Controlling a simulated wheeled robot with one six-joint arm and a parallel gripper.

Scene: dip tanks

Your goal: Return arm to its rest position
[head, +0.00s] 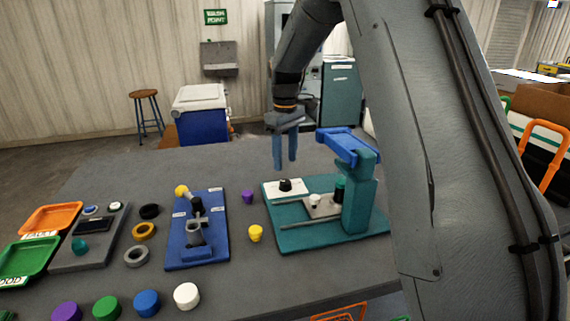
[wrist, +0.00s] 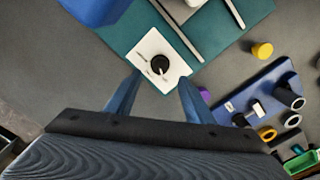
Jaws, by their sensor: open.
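My gripper (head: 285,158) hangs above the back of the table, with its two blue fingers pointing down. In the wrist view its fingers (wrist: 160,98) stand apart with nothing between them, so it is open and empty. Below and beyond the fingertips is a white panel with a black knob (wrist: 160,65), on the teal base of a press-like fixture (head: 358,200). The gripper is apart from the fixture, to the left of its blue top arm (head: 348,146) in the head view. My arm covers the right part of the head view.
A blue fixture (head: 212,255), a purple piece (head: 247,196) and a yellow piece (head: 256,233) stand left of the teal fixture. Several coloured round pieces line the table's front. An orange tray (head: 52,218) and a green tray (head: 30,257) lie at far left. The table's back left is clear.

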